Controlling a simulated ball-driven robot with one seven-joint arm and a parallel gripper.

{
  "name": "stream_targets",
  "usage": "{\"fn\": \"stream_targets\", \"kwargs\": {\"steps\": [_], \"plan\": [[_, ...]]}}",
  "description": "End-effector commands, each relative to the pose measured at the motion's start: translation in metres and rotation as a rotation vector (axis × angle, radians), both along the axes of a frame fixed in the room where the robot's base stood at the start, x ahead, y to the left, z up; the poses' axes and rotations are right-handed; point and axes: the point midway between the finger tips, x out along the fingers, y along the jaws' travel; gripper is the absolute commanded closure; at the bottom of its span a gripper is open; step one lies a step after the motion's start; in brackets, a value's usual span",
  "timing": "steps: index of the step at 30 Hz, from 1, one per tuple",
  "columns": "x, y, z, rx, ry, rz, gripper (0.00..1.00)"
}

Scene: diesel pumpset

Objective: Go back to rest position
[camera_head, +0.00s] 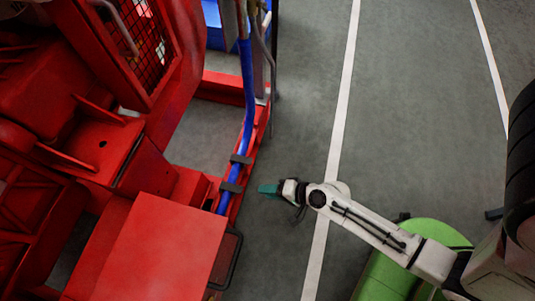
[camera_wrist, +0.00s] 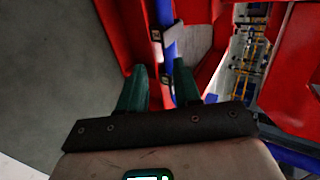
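My gripper (camera_head: 264,189) is beside the red pumpset frame in the head view, at the end of my white arm. In the wrist view its two teal fingers stand apart with nothing held between them, so my gripper (camera_wrist: 160,68) is open. A blue pipe (camera_head: 247,95) with dark clamps runs along the red frame, left of the fingertips in the head view. In the wrist view the blue pipe (camera_wrist: 170,65) shows beyond and between the fingers. The fingertips look apart from the pipe, though the exact distance is hard to tell.
The red pumpset (camera_head: 150,250) fills the left side, with a mesh guard at its top. Grey floor (camera_head: 300,110) with white lines (camera_head: 345,90) lies open to the right. A green rounded object (camera_head: 385,280) is partly behind my arm. A black tyre-like shape stands at the right edge.

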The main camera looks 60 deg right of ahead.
Motion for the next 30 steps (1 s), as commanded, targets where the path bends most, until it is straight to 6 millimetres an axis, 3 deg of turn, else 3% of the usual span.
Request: {"fn": "stream_targets", "kwargs": {"steps": [15,23,26,30], "plan": [[0.003,0.004,0.004,-0.016,-0.001,0.034,0.67],[0.004,0.038,0.039,-0.308,0.074,0.492,0.67],[-0.004,0.037,0.057,-0.465,0.144,0.679,0.67],[-0.021,0.021,0.083,-0.65,0.269,0.867,0.67]]}}
